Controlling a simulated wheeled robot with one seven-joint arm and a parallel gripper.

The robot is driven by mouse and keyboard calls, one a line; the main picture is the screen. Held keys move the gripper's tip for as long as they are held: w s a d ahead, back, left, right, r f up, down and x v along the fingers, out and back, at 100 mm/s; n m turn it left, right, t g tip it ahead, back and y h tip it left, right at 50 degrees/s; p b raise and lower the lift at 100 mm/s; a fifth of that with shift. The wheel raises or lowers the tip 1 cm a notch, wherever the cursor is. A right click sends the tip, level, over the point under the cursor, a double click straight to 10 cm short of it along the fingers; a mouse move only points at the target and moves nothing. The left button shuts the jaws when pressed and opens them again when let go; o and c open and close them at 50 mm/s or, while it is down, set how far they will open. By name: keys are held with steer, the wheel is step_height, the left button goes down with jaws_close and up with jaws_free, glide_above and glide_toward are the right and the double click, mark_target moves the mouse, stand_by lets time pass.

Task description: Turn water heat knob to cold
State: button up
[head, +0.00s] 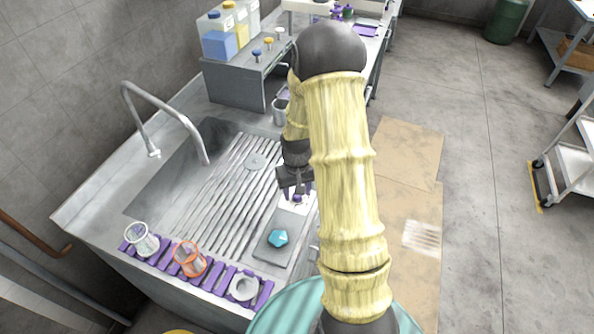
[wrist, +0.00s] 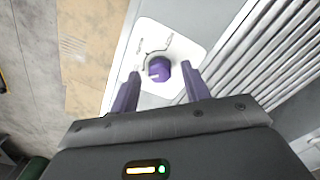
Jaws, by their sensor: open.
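The water heat knob (wrist: 158,69) is a small purple knob on a white square plate (wrist: 182,45) with dark markings around it. The markings are too blurred to read surely. My gripper (wrist: 158,80) is open, with one purple finger on each side of the knob in the wrist view. I cannot tell whether the fingers touch it. In the head view my gripper (head: 297,192) points down over the white plate at the right edge of the sink counter. The knob is mostly hidden there.
A teal faceted knob (head: 278,238) sits on a grey panel in front of my gripper. A ribbed drain board (head: 235,185) and a curved faucet (head: 165,115) lie to the left. Cups stand in a purple rack (head: 215,278) along the front edge.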

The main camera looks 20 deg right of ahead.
step_height(320, 180, up, 17)
steer(key=b, duration=0.1)
steer(key=shift+b, duration=0.3)
steer(key=shift+f, duration=0.15)
steer(key=s+a+f+n+t, duration=0.1)
steer(key=s+a+f+t, duration=0.1)
steer(key=s+a, duration=0.7)
steer(key=s, duration=0.3)
steer(key=shift+s+f+t, duration=0.2)
steer(key=shift+s+t, duration=0.1)
stand_by(0.8)
